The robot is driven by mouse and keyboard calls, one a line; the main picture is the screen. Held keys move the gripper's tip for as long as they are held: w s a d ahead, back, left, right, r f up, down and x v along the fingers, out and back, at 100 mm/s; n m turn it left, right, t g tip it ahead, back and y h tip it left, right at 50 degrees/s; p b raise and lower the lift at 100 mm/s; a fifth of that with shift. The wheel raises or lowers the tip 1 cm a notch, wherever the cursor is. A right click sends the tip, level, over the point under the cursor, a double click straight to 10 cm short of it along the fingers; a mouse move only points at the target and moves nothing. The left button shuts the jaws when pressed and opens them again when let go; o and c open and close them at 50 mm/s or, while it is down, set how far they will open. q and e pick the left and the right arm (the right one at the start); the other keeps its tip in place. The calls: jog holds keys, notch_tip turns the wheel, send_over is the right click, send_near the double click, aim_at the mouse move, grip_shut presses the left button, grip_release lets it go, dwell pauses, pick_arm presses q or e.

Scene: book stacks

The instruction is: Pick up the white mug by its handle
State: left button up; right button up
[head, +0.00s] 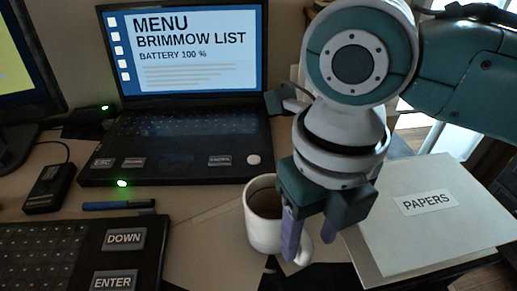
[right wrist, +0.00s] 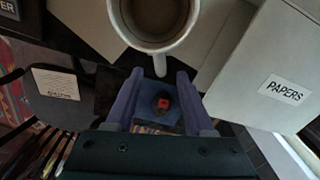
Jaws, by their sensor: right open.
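The white mug (head: 262,232) stands upright on the desk in front of the laptop, with dark brown contents. In the right wrist view the mug (right wrist: 151,44) is at the top edge, its handle (right wrist: 160,64) pointing toward my gripper. My right gripper (head: 311,238) is open, its two purple fingers pointing down at the mug's handle side. In the right wrist view the handle's end lies between the fingertips (right wrist: 159,75), with a gap visible on each side. I cannot tell the exact height of the fingers against the handle. My left gripper is not in view.
A stack labelled PAPERS (head: 428,222) lies close to the right of the mug. An open laptop (head: 185,100) stands behind it. A keyboard (head: 75,250), a blue pen (head: 118,205) and a small black device (head: 49,187) are on the left. The desk's front edge is near the mug.

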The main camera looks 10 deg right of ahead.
aim_at(305, 260)
notch_tip(305, 260, down, 7)
jog(key=shift+d+r+b, duration=0.1)
jog(key=shift+b, duration=0.75)
grip_shut()
dwell(0.8)
